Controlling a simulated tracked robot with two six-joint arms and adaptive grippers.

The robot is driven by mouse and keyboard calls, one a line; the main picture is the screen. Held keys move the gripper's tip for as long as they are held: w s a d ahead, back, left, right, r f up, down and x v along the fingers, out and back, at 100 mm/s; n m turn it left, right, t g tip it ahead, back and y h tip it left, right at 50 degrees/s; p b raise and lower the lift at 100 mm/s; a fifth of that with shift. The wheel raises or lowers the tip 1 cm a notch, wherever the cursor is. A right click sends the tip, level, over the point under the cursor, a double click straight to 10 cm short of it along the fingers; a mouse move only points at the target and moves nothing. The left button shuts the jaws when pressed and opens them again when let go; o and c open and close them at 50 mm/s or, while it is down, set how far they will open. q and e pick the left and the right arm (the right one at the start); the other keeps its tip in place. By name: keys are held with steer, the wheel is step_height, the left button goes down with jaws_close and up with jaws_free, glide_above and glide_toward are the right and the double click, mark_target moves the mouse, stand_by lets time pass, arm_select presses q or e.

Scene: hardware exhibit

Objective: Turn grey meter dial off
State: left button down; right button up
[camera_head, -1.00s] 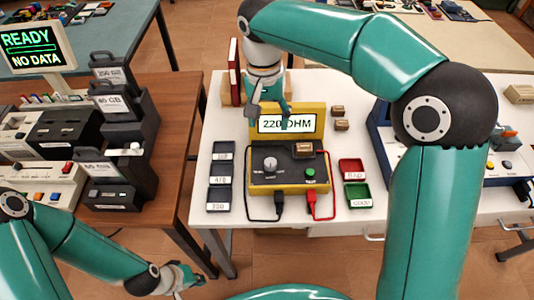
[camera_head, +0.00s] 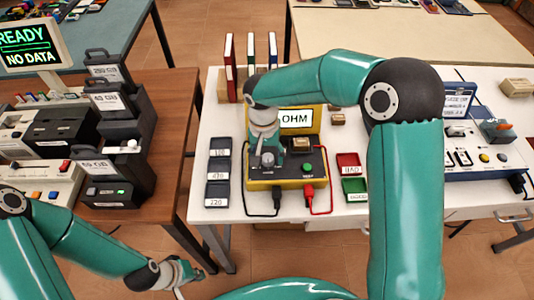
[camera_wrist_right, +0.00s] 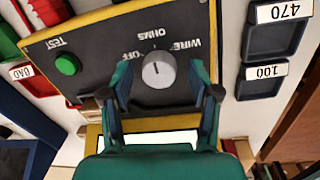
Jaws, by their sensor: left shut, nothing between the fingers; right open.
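The meter (camera_head: 290,184) is a yellow-edged box with a dark panel on the white table. Its display (camera_head: 298,118) reads OHM in the part that shows; my right arm covers the rest. The grey dial (camera_wrist_right: 158,70) shows in the right wrist view, with OFF, OHMS and WIRE printed around it; its white mark points towards the OHMS side. My right gripper (camera_wrist_right: 160,78) is open, its fingers on either side of the dial; contact cannot be told. My left gripper (camera_head: 186,274) is shut and empty, low at the front left, away from the meter.
A green TEST button (camera_wrist_right: 67,64) is on the panel. Black and red (camera_head: 308,193) leads plug into the meter's front. Dark labelled trays (camera_head: 218,170) stand left of it, red (camera_head: 348,160) and green (camera_head: 355,184) trays right. Books (camera_head: 250,60) stand behind.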

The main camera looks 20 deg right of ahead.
steer(key=c, duration=1.2)
steer(key=shift+o, duration=0.2)
steer(key=shift+n, duration=0.3)
steer(key=n+b, duration=0.1)
steer(key=n, duration=0.2)
steer(key=shift+f+b, duration=0.1)
steer(key=shift+b, duration=0.2)
steer(key=shift+n+b, duration=0.35)
steer(key=shift+n, duration=2.35)
steer(key=o, duration=1.2)
steer(key=shift+c, duration=0.2)
